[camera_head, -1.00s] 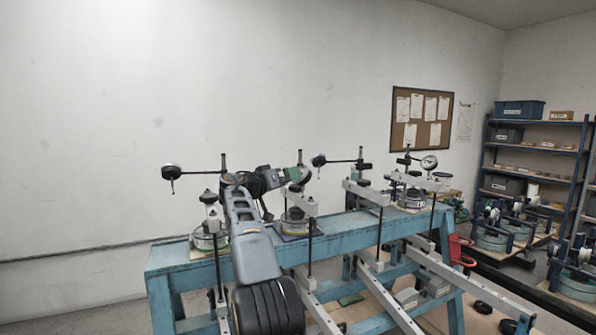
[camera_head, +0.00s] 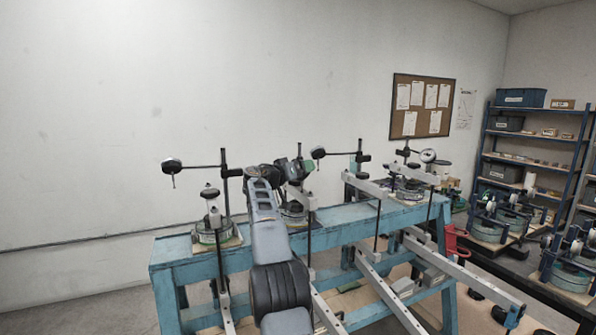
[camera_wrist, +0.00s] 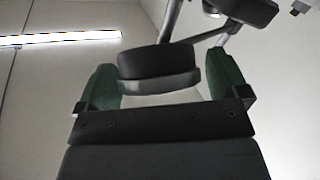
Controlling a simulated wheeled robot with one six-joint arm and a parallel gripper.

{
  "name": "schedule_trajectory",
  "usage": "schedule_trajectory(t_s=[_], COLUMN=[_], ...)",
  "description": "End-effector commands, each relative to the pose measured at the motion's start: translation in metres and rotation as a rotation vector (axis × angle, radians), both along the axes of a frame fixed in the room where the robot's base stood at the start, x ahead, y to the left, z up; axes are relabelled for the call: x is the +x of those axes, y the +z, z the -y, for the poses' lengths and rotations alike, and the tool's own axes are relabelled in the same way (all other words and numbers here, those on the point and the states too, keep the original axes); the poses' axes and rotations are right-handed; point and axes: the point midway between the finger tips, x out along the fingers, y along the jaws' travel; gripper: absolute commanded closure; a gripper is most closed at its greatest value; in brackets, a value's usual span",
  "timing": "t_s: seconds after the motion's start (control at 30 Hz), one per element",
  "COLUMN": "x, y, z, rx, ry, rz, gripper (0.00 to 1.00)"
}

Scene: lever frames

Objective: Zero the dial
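My gripper (camera_head: 303,168) is at the second stand from the left on the blue bench in the head view. My arm hides much of that stand. In the wrist view a black round body (camera_wrist: 158,67), which looks like a dial gauge seen edge-on, sits between the green fingers of my gripper (camera_wrist: 163,82). Other dial gauges stand at left (camera_head: 172,166), middle (camera_head: 318,153) and right (camera_head: 428,156).
The blue bench (camera_head: 345,232) carries several stands with posts and round bases. Long grey levers (camera_head: 465,277) jut out from its front. A shelf rack (camera_head: 535,135) and a table with more stands are at the right.

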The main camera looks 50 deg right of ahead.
Motion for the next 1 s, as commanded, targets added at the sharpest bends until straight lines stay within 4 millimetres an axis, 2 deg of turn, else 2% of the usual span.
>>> schedule_trajectory(t_s=[0.07,0.43,0.57,0.8,1.0], x=[-0.0001,-0.0003,-0.0015,-0.0027,-0.0015], y=[0.0001,0.0000,-0.0004,0.0037,0.0016], z=[-0.0001,0.0002,0.0007,0.0011,0.0006], rx=[0.000,0.000,0.012,0.094,0.125], ry=[0.000,-0.001,0.024,0.206,0.284], rz=[0.000,0.000,-0.024,-0.196,-0.269], gripper=[0.15,0.50,0.50,0.50,0.50])
